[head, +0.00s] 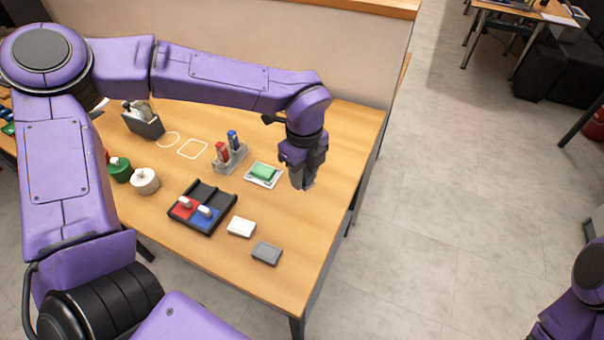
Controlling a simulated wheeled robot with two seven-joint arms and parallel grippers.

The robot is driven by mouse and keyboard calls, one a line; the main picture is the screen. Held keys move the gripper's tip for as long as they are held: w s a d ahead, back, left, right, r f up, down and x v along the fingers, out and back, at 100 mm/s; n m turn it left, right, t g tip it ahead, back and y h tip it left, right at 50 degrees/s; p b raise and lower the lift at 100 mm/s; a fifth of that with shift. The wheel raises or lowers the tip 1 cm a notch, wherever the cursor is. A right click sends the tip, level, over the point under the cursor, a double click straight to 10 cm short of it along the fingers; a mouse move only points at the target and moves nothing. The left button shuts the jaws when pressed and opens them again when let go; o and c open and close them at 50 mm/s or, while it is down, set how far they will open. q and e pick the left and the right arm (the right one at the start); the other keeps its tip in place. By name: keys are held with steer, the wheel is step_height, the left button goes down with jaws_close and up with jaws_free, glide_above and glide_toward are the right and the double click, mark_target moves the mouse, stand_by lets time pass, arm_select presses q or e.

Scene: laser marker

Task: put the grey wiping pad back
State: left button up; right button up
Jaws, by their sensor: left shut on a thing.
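My left gripper (303,186) points down above the right part of the wooden table, to the right of a green pad (263,171) on a small white tray (275,183). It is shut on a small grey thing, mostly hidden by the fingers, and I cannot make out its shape. A flat grey block (267,253) lies on the table near the front edge, apart from the gripper. A similar white block (241,227) lies just behind it to the left. My right gripper is out of view; only part of that arm shows at the lower right corner.
A black divided tray (224,216) holds a red and a blue piece with white tops. A grey stand (230,158) holds a red and a blue marker. White outlines (192,148), a dark holder (149,127) and green and white round containers (145,181) are farther left.

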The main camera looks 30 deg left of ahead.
arm_select(q)
steer(key=w+a+f+p, duration=0.1)
steer(key=w+f, duration=0.1)
steer(key=w+a+f, duration=0.1)
steer(key=w+f, duration=0.1)
steer(key=w+a+f+p, duration=0.1)
steer(key=w+f, duration=0.1)
steer(key=f, duration=0.1)
steer(key=shift+a+p, duration=0.3)
steer(key=shift+a, duration=0.1)
step_height(320, 180, down, 2)
steer(key=shift+f, duration=0.65)
steer(key=o, duration=0.9)
steer(key=shift+o, duration=0.2)
